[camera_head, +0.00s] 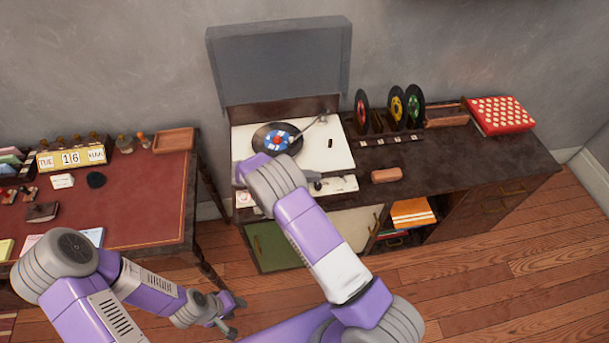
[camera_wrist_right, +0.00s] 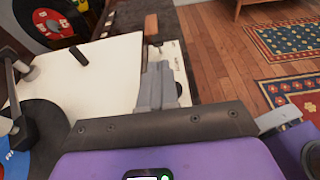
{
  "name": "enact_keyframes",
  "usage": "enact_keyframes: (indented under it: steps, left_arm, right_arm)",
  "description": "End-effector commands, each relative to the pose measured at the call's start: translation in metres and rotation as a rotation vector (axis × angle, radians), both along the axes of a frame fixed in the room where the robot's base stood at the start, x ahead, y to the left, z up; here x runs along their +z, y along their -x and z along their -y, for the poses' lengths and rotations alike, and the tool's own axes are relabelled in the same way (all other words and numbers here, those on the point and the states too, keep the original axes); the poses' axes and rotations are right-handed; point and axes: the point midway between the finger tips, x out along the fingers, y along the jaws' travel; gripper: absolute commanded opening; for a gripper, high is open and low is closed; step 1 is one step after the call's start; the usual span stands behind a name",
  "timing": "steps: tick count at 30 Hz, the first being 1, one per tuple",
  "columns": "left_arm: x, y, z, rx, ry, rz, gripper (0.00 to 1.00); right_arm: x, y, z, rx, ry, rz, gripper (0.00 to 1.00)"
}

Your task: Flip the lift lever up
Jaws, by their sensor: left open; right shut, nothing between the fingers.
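The record player has a white deck (camera_head: 338,155) holding a record (camera_head: 277,138) and tonearm (camera_head: 308,128). A small dark lever-like piece (camera_head: 331,143) sits on the deck right of the tonearm; it also shows in the right wrist view (camera_wrist_right: 79,55). I cannot tell for sure that it is the lift lever. My right gripper (camera_wrist_right: 158,88) is shut and empty at the deck's front edge, above the front strip (camera_wrist_right: 175,60), apart from the dark piece. In the head view, my right arm hides part of the player's front. My left gripper (camera_head: 236,318) is open and empty, low over the floor.
The lid (camera_head: 280,65) stands open behind the deck. Right of the player are a record rack (camera_head: 390,138), a pinkish block (camera_head: 385,175) and a red spotted box (camera_head: 500,115). A red-topped desk (camera_head: 140,190) stands at left. Floor in front is clear.

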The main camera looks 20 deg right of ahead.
Motion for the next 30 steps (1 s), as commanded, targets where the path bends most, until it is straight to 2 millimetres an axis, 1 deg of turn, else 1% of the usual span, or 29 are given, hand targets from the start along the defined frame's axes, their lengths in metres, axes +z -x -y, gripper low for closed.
enact_keyframes:
  steps: [1, 6, 12, 23, 26, 30]
  left_arm:
    - [-0.001, 0.000, 0.000, 0.000, 0.000, 0.000, 0.43]
    - [-0.003, 0.000, 0.000, 0.000, 0.000, 0.000, 0.43]
    - [-0.004, 0.000, 0.000, 0.000, 0.000, 0.000, 0.43]
    - [-0.003, 0.000, 0.000, 0.000, 0.000, 0.000, 0.43]
    - [-0.002, 0.000, 0.000, 0.000, 0.000, 0.000, 0.43]
    - [0.001, 0.000, 0.000, 0.000, 0.000, 0.000, 0.43]
  right_arm:
    - [-0.003, 0.003, 0.010, -0.002, 0.000, -0.003, 0.00]
    - [-0.011, 0.009, 0.035, -0.002, 0.001, -0.002, 0.00]
    - [-0.015, 0.012, 0.048, -0.001, 0.000, -0.001, 0.00]
    - [-0.015, 0.012, 0.049, 0.001, -0.001, 0.001, 0.00]
    - [-0.014, 0.010, 0.047, 0.005, -0.008, 0.002, 0.00]
    - [-0.011, 0.005, 0.039, 0.024, -0.039, 0.010, 0.00]
